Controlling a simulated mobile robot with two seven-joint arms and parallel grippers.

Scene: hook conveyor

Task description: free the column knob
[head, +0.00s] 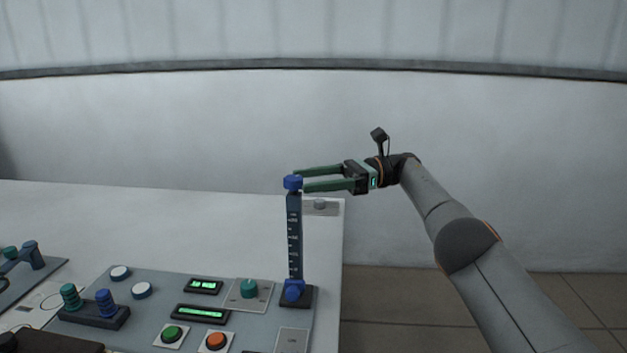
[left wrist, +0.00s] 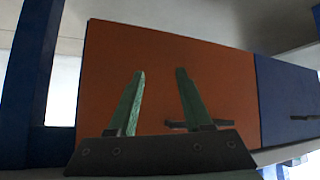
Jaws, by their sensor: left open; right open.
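A dark upright column (head: 294,235) with a white scale stands at the right end of the control panel. A blue knob (head: 292,182) caps its top, and another blue piece (head: 292,291) sits at its foot. My right gripper (head: 301,181) is open, coming in level from the right. Its green fingertips end at the top knob; I cannot tell whether they are around it or only beside it, or whether they touch it. My left gripper (left wrist: 160,73) is open and empty in the left wrist view, and it is not in the head view.
The panel (head: 255,315) carries green displays, a teal dial (head: 248,288), green and orange buttons, and a block with teal and blue knobs (head: 95,308). The white table behind is mostly bare. An orange panel (left wrist: 220,80) faces my left gripper.

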